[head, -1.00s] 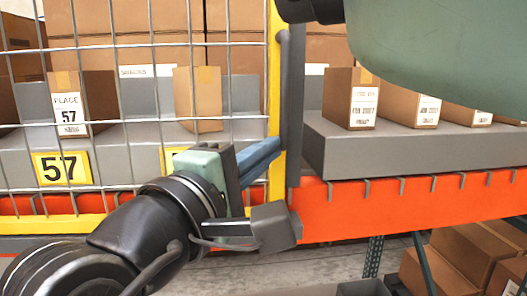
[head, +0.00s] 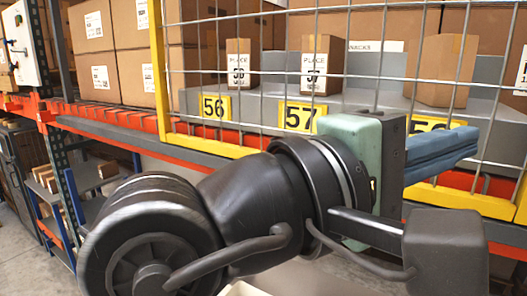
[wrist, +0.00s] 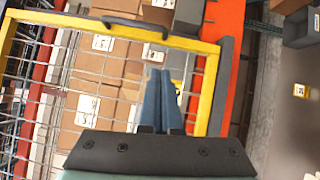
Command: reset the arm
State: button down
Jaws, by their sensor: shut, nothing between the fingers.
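My gripper (head: 472,143) is at the right in the head view, its two blue fingers together and pointing right. In the wrist view my gripper (wrist: 161,76) points up the picture, with nothing between its fingers. In both views the fingers show against a yellow-framed wire mesh gate (head: 157,72), which also shows in the wrist view (wrist: 208,98). I cannot tell whether they touch the mesh.
Behind the mesh, cartons (head: 321,62) stand on a grey ledge above number plates 56 (head: 214,107) and 57 (head: 299,117). Orange racking (head: 100,116) runs to the left. Open floor (head: 22,262) shows at the lower left.

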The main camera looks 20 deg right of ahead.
jog(key=w+a+f+t+y+b, duration=0.25)
jog(key=w+a+t+b, duration=0.25)
jog(key=w+a+t, duration=0.7)
jog(key=s+a+r+t+y+b, duration=0.1)
jog(key=s+a+t+y+b, duration=0.1)
jog(key=a+t+y, duration=0.4)
jog(key=s+a+r+m+t+y+b, duration=0.1)
jog(key=s+a+t+y, duration=0.2)
jog(key=a+t+y, duration=0.3)
jog(key=t+y, duration=0.3)
jog(key=y, duration=0.1)
jog(key=shift+s+a+r+b, duration=0.2)
jog(key=shift+r+b, duration=0.05)
jog(key=shift+b, duration=0.1)
